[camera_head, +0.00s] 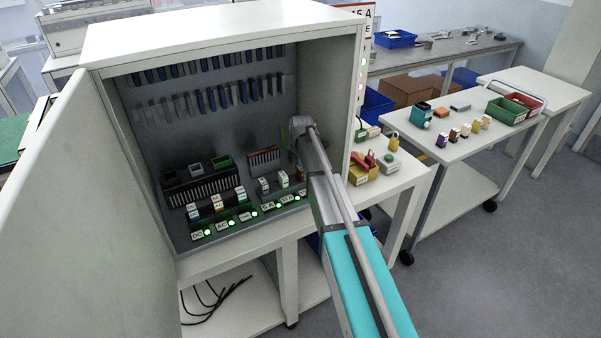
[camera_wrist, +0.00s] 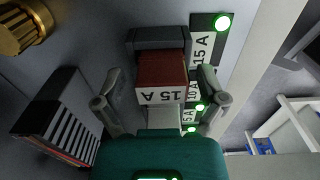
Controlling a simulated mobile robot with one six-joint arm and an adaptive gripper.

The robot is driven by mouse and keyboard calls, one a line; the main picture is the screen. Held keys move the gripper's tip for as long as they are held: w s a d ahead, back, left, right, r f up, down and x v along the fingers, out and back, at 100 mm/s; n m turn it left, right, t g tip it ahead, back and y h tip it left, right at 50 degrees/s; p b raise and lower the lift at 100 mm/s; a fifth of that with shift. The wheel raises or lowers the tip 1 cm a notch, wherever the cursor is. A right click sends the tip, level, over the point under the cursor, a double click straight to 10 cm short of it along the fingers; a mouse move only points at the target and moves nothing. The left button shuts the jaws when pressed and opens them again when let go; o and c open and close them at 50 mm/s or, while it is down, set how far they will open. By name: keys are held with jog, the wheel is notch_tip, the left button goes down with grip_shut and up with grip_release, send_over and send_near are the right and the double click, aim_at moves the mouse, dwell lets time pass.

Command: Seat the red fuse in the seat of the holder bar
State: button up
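The red fuse (camera_wrist: 160,72), with a white 15 A label, stands at the dark seat of the holder bar (camera_wrist: 158,38) in the wrist view. It looks to be in the seat, though its lower end is hidden. My gripper (camera_wrist: 163,88) has one finger on each side of the fuse, spread apart, with a gap visible on the left side. The green lamp beside the 15 A mark is lit. In the head view my gripper (camera_head: 300,148) is inside the cabinet at the right end of the holder bar (camera_head: 270,211), and my arm hides part of that end.
Pale fuses (camera_head: 283,179) stand on the bar left of my gripper. A striped dark block (camera_wrist: 62,115) is close to the left finger. The cabinet's right wall (camera_head: 345,100) is close to my arm. A yellow bin (camera_head: 362,174) stands on the table outside.

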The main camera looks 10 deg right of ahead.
jog(key=shift+r+p, duration=5.3)
jog(key=shift+r, duration=0.35)
jog(key=s+m, duration=2.1)
jog(key=s, duration=0.8)
jog(key=shift+a+m, duration=0.15)
jog(key=shift+m, duration=0.15)
